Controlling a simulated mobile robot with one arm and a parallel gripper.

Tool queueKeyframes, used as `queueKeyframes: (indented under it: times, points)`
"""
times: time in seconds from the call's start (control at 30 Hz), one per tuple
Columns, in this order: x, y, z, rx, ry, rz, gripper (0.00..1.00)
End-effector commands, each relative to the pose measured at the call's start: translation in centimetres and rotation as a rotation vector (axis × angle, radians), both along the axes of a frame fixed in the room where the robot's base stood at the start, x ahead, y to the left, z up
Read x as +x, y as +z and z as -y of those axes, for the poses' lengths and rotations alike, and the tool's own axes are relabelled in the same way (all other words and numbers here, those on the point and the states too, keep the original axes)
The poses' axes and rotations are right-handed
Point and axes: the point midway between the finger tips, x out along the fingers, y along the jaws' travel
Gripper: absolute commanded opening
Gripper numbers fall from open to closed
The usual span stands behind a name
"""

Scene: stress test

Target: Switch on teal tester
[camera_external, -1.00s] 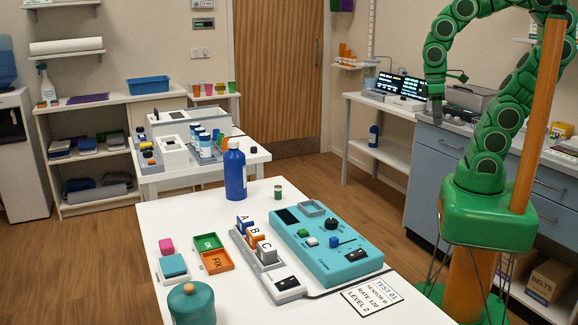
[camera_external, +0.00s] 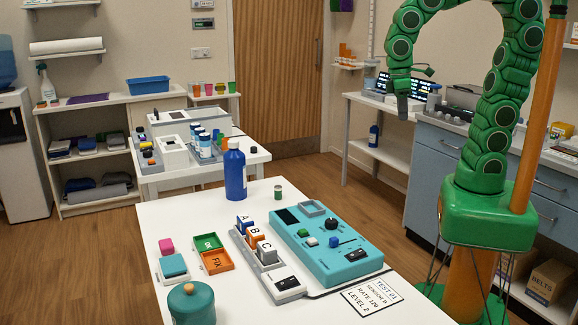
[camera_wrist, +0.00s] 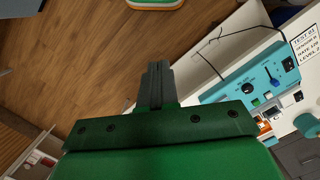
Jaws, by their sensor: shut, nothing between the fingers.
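The teal tester (camera_external: 302,246) lies on the white table, with a dark screen, a black knob (camera_external: 331,224), a blue and a green button, a slider, and a black rocker switch (camera_external: 356,254) at its near right corner. The tester also shows at the right of the wrist view (camera_wrist: 234,86). My gripper (camera_external: 402,108) is well above and beyond the table's right side, apart from the tester. In the wrist view my gripper's fingers (camera_wrist: 156,75) are together, with floor below them.
Beside the tester is a grey rack with blocks A, B and C (camera_external: 255,240) and its own switch box (camera_external: 287,286). A blue bottle (camera_external: 235,172) and small can (camera_external: 278,192) stand behind. A printed card (camera_external: 371,296) lies in front. A teal pot (camera_external: 190,303) stands front left.

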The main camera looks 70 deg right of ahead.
Motion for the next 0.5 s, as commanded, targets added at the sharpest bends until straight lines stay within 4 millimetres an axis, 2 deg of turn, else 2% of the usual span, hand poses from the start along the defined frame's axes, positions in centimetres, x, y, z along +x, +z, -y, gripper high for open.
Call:
queueKeyframes:
  times: [0.3,0.5]
  points:
    - [4.4,-0.2,-5.6,-0.002,0.104,0.002,0.0]
    - [6.5,-0.6,-9.7,-0.003,0.167,0.002,0.0]
